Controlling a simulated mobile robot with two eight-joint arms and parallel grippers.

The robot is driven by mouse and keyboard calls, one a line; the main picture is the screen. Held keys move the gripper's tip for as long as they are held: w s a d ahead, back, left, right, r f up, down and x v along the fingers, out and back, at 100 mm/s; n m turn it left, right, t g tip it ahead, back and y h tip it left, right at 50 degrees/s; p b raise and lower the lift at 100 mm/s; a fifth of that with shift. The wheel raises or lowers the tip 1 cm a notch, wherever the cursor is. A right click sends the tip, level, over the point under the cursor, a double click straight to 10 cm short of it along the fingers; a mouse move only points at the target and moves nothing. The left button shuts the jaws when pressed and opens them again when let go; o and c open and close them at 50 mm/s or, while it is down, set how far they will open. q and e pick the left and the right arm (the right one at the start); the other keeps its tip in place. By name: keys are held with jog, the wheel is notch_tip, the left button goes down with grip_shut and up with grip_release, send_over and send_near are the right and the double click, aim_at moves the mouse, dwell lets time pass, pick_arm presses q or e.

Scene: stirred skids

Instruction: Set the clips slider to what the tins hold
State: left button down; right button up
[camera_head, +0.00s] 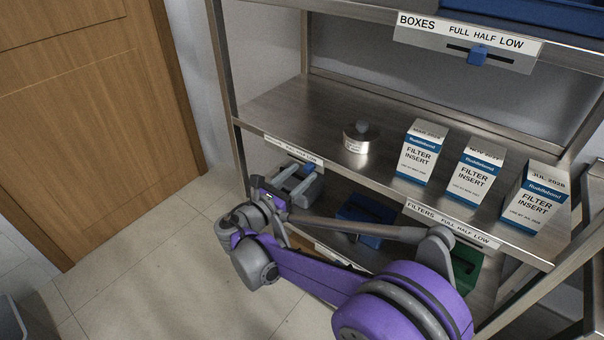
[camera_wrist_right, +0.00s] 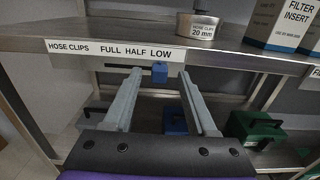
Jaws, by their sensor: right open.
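The hose clips label (camera_wrist_right: 115,51) reads FULL, HALF, LOW on the shelf edge. Its blue slider (camera_wrist_right: 159,72) stands under LOW, at the right of the slot. In the wrist view my right gripper (camera_wrist_right: 158,76) is open, with its two grey fingers either side of the slider; I cannot tell if they touch it. In the head view the right gripper (camera_head: 299,180) is at the left front of the middle shelf. One round silver tin (camera_head: 356,139) stands on that shelf, and its label reads HOSE CLIPS 20 mm in the wrist view (camera_wrist_right: 198,27). Its contents are hidden. My left gripper is out of view.
Several filter insert boxes (camera_head: 475,173) stand right of the tin. Above, the boxes slider (camera_head: 477,58) sits near HALF. Below are a blue case (camera_wrist_right: 175,120) and a green case (camera_wrist_right: 255,128). My right arm hides part of the filters label (camera_head: 450,225). A wooden door (camera_head: 95,120) is left.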

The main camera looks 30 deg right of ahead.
jog(key=shift+x, duration=0.75)
grip_shut()
dwell(0.9)
